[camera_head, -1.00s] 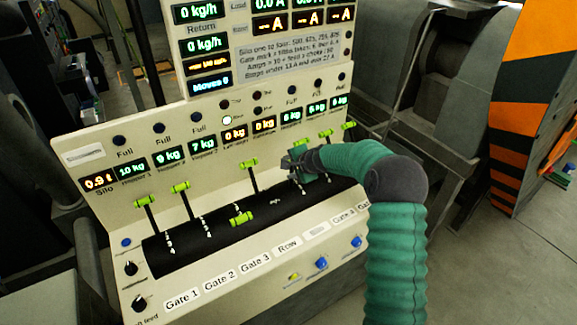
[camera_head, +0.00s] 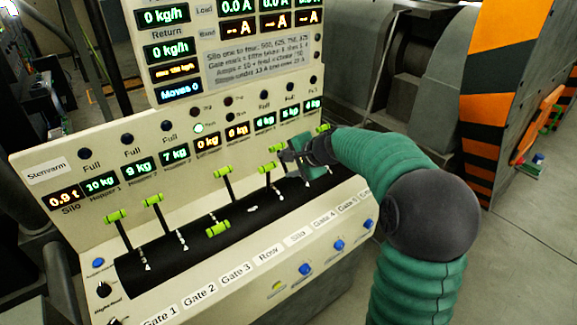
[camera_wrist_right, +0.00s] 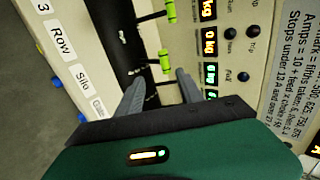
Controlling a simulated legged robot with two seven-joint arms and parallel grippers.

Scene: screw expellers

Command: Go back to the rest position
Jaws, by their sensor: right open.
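My right gripper (camera_head: 284,155) is in front of the right half of the console's lever slot, beside a green-handled lever (camera_head: 267,168). In the right wrist view my right gripper (camera_wrist_right: 158,88) has its two grey fingers apart, with nothing visible held between them. Another green handle (camera_wrist_right: 165,61) shows just beyond the fingers there, and I cannot tell whether they touch it. My green right arm comes in from the lower right. My left gripper is not in view.
The cream console (camera_head: 60,230) has several levers with green handles, such as the leftmost one (camera_head: 116,216). Blue knobs (camera_head: 305,269) line its front edge. Grey machinery (camera_head: 425,70) and an orange-black striped panel (camera_head: 495,110) stand behind. Open floor (camera_head: 515,270) lies at right.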

